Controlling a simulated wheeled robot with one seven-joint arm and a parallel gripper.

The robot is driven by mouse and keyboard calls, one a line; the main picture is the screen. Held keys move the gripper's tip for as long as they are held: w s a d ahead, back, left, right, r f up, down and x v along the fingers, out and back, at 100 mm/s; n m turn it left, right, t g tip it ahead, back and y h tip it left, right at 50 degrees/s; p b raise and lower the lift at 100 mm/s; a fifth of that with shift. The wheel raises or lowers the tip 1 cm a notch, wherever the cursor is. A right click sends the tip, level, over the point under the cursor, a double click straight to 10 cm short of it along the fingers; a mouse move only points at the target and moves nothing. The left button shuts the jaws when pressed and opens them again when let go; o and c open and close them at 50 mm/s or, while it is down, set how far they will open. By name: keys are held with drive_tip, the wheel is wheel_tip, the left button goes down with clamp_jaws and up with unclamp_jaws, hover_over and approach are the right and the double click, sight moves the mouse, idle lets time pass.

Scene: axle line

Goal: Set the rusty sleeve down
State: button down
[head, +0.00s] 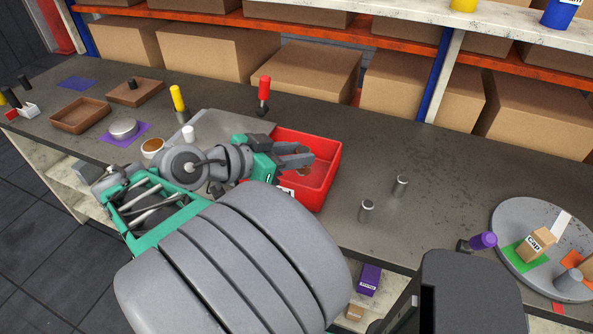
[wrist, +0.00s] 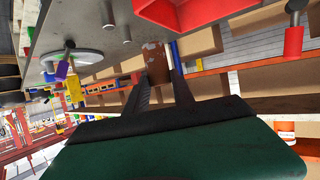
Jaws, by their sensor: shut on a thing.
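My gripper (head: 298,158) reaches over the red bin (head: 330,175) in the head view. In the wrist view, my gripper (wrist: 158,75) has its two dark fingers shut on the rusty sleeve (wrist: 156,57), a brown piece at the fingertips. In the head view the sleeve is mostly hidden by the fingers and cannot be made out clearly. I cannot tell whether it touches anything below. The red bin also shows at the top of the wrist view (wrist: 180,12).
Two grey metal cylinders (head: 401,186) (head: 367,210) stand on the workbench (head: 440,190) right of the bin. A red-handled tool (head: 264,90) stands behind it. A round grey tray (head: 508,215) with coloured patches is at far right. Brown trays (head: 80,116) are at far left.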

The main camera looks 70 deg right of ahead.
drive_tip(key=d+f+b, duration=0.1)
drive_tip(key=d+f, duration=0.3)
drive_tip(key=w+d+f+b, duration=0.1)
drive_tip(key=d+f, duration=0.3)
drive_tip(key=w+d+f+b, duration=0.1)
drive_tip(key=d+f+b, duration=0.1)
drive_tip(key=d+f, duration=0.2)
drive_tip(key=shift+w+d, duration=0.1)
drive_tip(key=shift+w, duration=0.1)
drive_tip(key=shift+f, duration=0.1)
drive_tip(key=shift+f+b, duration=0.4)
drive_tip(key=shift+b, duration=0.2)
drive_tip(key=shift+f, duration=0.2)
